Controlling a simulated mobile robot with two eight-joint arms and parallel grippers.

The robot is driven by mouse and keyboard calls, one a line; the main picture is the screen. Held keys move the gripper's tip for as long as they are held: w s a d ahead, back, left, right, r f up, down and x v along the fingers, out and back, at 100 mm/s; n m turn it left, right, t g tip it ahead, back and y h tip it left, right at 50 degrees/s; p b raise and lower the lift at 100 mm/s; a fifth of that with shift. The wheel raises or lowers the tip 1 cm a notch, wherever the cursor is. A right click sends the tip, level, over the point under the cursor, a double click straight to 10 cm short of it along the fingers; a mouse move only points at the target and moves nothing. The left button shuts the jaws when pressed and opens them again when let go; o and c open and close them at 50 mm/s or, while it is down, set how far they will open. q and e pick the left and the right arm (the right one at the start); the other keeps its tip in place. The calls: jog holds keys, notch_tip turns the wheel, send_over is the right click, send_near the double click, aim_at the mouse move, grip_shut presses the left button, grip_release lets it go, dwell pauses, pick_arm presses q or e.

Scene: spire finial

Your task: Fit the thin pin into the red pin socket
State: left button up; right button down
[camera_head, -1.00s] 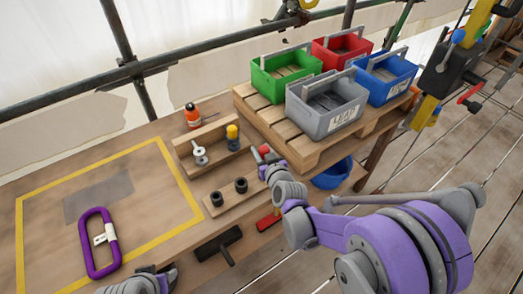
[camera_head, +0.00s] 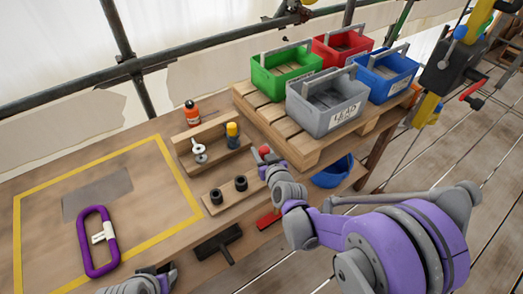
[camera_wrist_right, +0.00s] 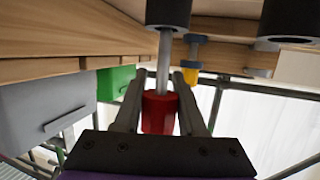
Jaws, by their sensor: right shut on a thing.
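My right gripper (camera_head: 267,157) is shut on the red end of the thin pin (camera_head: 264,150). In the wrist view the red end (camera_wrist_right: 160,112) sits between my fingers. The pin's grey shaft (camera_wrist_right: 164,60) runs from it to the rim of a black cylindrical socket (camera_wrist_right: 168,12). I cannot tell whether the tip is inside it or only in front. Two black sockets (camera_head: 216,197) (camera_head: 241,183) stand on a wooden strip left of my gripper. Any socket under the gripper is hidden in the head view, and no red marking shows on one. My left gripper (camera_head: 168,272) is partly visible at the bottom edge.
A wooden holder (camera_head: 208,138) carries a yellow-topped piece (camera_head: 232,130) and a pale piece (camera_head: 199,153). An orange bottle (camera_head: 192,114) stands behind. A pallet (camera_head: 285,148) with grey, green, red and blue bins lies close right. A purple carabiner (camera_head: 97,243) lies inside a yellow outline.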

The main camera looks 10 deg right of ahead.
jog(key=shift+f+b, duration=1.2)
jog(key=shift+f, duration=0.5)
jog(key=shift+c, duration=2)
grip_release()
jog(key=p+v, duration=0.1)
jog(key=v, duration=1)
jog(key=shift+w, duration=0.1)
